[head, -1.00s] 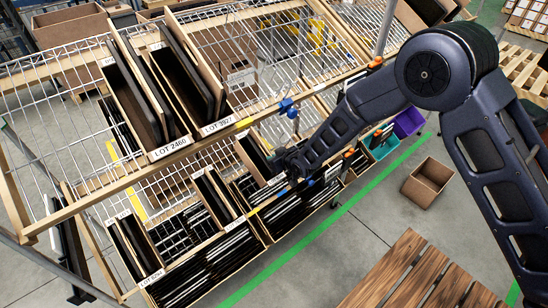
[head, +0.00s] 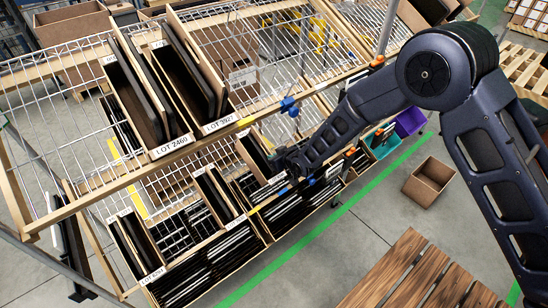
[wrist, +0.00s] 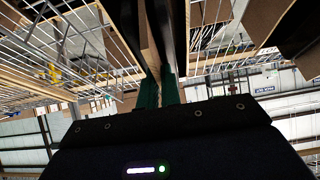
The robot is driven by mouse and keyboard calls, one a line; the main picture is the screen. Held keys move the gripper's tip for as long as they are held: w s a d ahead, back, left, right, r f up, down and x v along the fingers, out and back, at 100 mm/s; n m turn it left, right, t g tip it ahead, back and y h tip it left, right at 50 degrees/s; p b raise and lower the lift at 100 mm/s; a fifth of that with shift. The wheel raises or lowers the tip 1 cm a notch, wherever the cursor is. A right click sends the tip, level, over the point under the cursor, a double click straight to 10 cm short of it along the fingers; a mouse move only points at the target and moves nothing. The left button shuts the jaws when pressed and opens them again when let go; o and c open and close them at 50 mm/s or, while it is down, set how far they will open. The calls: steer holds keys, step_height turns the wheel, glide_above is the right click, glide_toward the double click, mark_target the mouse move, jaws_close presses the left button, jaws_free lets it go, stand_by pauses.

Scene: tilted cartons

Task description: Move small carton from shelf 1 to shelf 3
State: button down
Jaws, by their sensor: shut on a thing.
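A small tan carton (head: 252,157) with dark contents and a white front label sits tilted on the lower wire shelf, at the middle of the head view. My gripper (head: 285,163) is at this carton's right front corner, partly hidden by my own wrist. In the wrist view my gripper (wrist: 161,90), with green pads, is shut on a thin tan carton wall (wrist: 148,40). A dark panel stands close beside that wall. The carton appears to rest on the shelf still; its underside is hidden. I cannot tell the shelf numbers from the pictures.
Tall cartons labelled LOT 2460 (head: 171,147) and LOT 3927 (head: 218,126) stand on the upper shelf, with bare wire beside them. More narrow cartons (head: 215,190) fill the lower levels. An open brown box (head: 428,182) and a slatted wooden surface (head: 420,275) are at right.

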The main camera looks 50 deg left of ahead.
stand_by(0.3)
steer(key=c, duration=1.5)
jaws_free()
steer(key=v, duration=1)
steer(key=shift+d+r, duration=0.25)
steer(key=shift+d, duration=0.05)
